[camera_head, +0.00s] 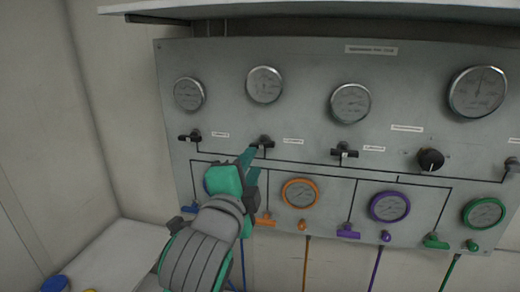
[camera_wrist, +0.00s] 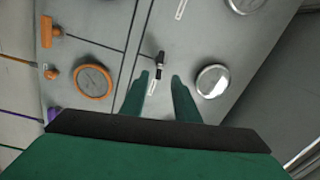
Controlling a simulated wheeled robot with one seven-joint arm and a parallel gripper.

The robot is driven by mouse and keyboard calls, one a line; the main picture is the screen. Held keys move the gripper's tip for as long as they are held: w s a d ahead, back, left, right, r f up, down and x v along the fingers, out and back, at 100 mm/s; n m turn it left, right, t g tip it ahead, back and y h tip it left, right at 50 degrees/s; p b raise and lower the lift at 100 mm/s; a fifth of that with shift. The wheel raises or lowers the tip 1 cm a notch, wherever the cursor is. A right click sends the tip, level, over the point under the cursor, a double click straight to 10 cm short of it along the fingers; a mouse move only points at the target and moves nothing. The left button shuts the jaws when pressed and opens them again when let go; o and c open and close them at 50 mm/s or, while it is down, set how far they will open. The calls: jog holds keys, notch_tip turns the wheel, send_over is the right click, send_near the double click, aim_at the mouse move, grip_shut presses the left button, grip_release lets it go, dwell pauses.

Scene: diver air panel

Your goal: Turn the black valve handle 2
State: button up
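Several black valve handles sit in a row on the grey panel. The second from the left (camera_head: 264,142) is on a pipe line under the second gauge, next to a small white label. My gripper (camera_head: 253,161) is in front of the panel, just below and left of that handle. In the wrist view, a black handle (camera_wrist: 160,62) lies just beyond my gripper's fingertips (camera_wrist: 160,77), in line with the gap between them. The fingers are apart with nothing between them. I cannot tell how far the tips are from the panel.
The neighbouring black handles (camera_head: 190,136) and (camera_head: 344,152) stand to either side. An orange-rimmed gauge (camera_head: 300,193) is right of my gripper; it also shows in the wrist view (camera_wrist: 93,82). A black knob (camera_head: 430,160) is further right. A shelf (camera_head: 330,10) overhangs the panel.

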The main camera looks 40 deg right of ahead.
aim_at(261, 147)
jog(key=x, duration=0.9)
grip_shut()
